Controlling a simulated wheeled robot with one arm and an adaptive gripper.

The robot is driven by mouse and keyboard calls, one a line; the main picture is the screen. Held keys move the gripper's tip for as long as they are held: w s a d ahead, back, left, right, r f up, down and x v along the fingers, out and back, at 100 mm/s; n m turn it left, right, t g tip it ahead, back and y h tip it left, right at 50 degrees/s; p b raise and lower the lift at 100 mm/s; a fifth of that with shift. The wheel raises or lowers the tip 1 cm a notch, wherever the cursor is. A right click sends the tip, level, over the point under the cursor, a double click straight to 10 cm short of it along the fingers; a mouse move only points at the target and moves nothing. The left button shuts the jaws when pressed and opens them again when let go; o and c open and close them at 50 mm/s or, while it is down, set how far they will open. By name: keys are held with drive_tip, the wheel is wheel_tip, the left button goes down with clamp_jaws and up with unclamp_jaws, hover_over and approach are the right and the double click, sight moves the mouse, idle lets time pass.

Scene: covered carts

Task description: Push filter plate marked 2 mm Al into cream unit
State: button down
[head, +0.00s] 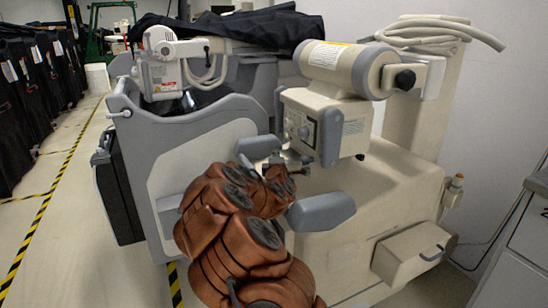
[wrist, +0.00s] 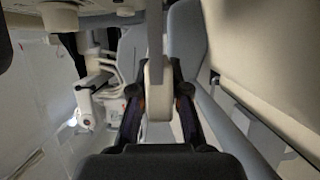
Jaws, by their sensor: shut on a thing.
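The cream unit (head: 340,138) stands right of centre in the head view, with a boxy cream head under a cylindrical housing. My gripper (head: 297,162) is at the lower left side of that head, small and partly hidden by my arm. In the wrist view my gripper (wrist: 158,88) is shut on a narrow cream piece (wrist: 155,102), which I take to be the filter plate. A grey strip (wrist: 155,35) runs from it toward the top of the picture. No 2 mm Al marking is readable. How far the plate sits in the unit cannot be told.
A grey and white cart (head: 200,145) stands close on the left, with another cream device (head: 172,70) and a dark cover (head: 250,27) on top. A cream drawer box (head: 412,254) juts out at lower right. Open floor (head: 50,220) lies at left.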

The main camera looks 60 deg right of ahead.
drive_tip(key=shift+s+d, duration=0.15)
drive_tip(key=shift+d, duration=0.1)
drive_tip(key=c, duration=1.1)
unclamp_jaws()
drive_tip(key=shift+v, duration=4.05)
